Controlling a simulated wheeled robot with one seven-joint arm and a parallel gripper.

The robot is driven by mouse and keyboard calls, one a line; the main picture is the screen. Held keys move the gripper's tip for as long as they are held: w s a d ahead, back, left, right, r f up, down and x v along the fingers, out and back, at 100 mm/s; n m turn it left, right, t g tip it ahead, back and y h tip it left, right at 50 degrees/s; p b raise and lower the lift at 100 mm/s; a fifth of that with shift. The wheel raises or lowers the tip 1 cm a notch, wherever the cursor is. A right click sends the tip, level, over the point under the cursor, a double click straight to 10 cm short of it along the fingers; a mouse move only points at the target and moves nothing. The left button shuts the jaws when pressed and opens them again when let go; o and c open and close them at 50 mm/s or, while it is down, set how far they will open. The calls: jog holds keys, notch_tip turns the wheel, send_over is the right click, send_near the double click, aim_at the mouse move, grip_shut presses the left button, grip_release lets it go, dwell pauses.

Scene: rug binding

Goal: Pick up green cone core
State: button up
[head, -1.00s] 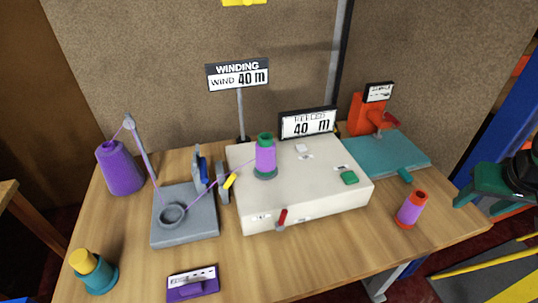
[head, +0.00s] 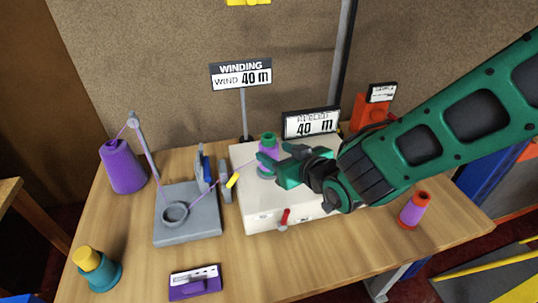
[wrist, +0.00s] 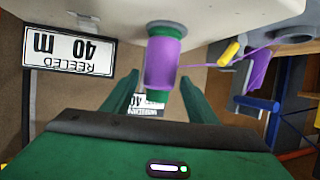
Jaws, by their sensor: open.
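The green cone core (head: 267,138) stands upright on the white winding machine (head: 262,218), wound with purple yarn. Its green top shows in the head view, while my gripper hides part of its lower body. My gripper (head: 272,167) is open, at the core's right side. In the wrist view the purple-wound core (wrist: 162,60) appears upside down in line with the gap between my two green fingers (wrist: 160,82). I cannot tell whether either finger touches it. A purple thread runs from the core to the left.
A yellow piece (head: 232,181) sits on the thread beside the grey tension stand (head: 186,232). A purple cone (head: 122,168) stands at left, a teal cone with yellow top (head: 101,271) front left, an orange-and-purple cone (head: 414,211) at right. Signs stand behind the machine.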

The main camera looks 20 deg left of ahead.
jog(key=x, duration=0.2)
jog(key=shift+w+a+f, duration=0.1)
jog(key=shift+w+a, duration=0.05)
jog(key=shift+w, duration=0.05)
jog(key=shift+r+x, duration=0.2)
jog(key=shift+x, duration=1.15)
jog(key=shift+r+x, duration=0.2)
jog(key=shift+x, duration=1.15)
jog(key=shift+w+a, duration=0.1)
jog(key=shift+w, duration=0.05)
jog(key=c, duration=1.2)
jog(key=shift+r, duration=0.1)
jog(key=shift+c, duration=0.2)
